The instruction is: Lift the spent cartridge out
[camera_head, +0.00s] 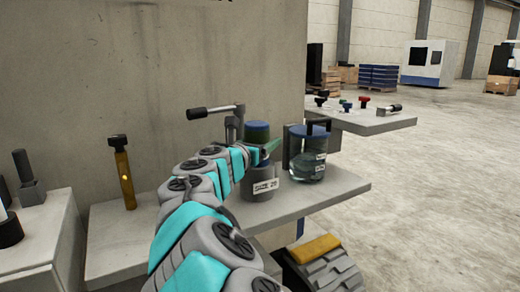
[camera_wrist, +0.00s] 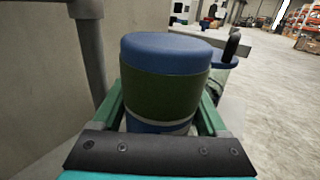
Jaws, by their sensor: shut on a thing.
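The cartridge (camera_wrist: 165,90) is a dark green cylinder with a blue cap, upright between my gripper's green fingers in the wrist view. A pale ring and a blue band show at its lower end. In the head view its blue top (camera_head: 257,128) stands above a grey cylindrical housing (camera_head: 262,196) with a size label. My gripper (camera_head: 262,152) is shut on the cartridge from the side.
A greenish jar with a blue lid and dark handle (camera_head: 307,165) stands close to the right on the same bench (camera_head: 335,190). A lever on a post (camera_head: 216,110) is close behind. A yellow upright tool (camera_head: 125,178) stands left. A shelf with colored knobs (camera_head: 378,122) lies farther right.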

